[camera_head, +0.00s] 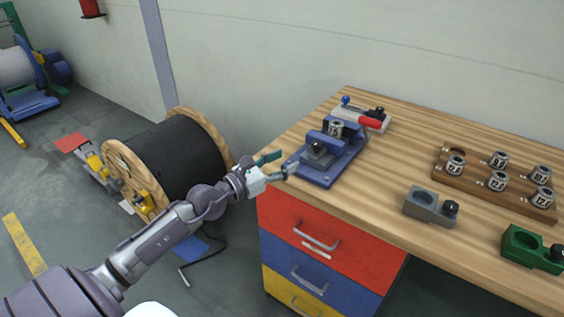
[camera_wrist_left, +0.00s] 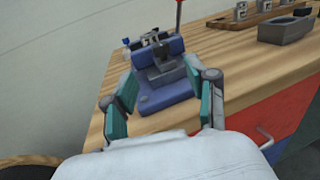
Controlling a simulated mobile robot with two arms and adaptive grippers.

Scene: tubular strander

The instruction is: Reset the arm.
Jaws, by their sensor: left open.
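My left arm reaches in from the lower left in the head view. Its gripper (camera_head: 278,164) is open and empty beside the left edge of the workbench, close to a blue fixture (camera_head: 318,174). In the left wrist view the open fingers (camera_wrist_left: 166,108) frame the same blue fixture (camera_wrist_left: 165,95), which lies beyond them on the bench. The fixture has a grey block with a black knob and a numbered metal piece (camera_head: 336,129). I cannot tell whether a finger touches the fixture. My right gripper is not in view.
Coloured drawers (camera_head: 322,242) are below. A large cable reel (camera_head: 180,155) stands on the floor left of the bench.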

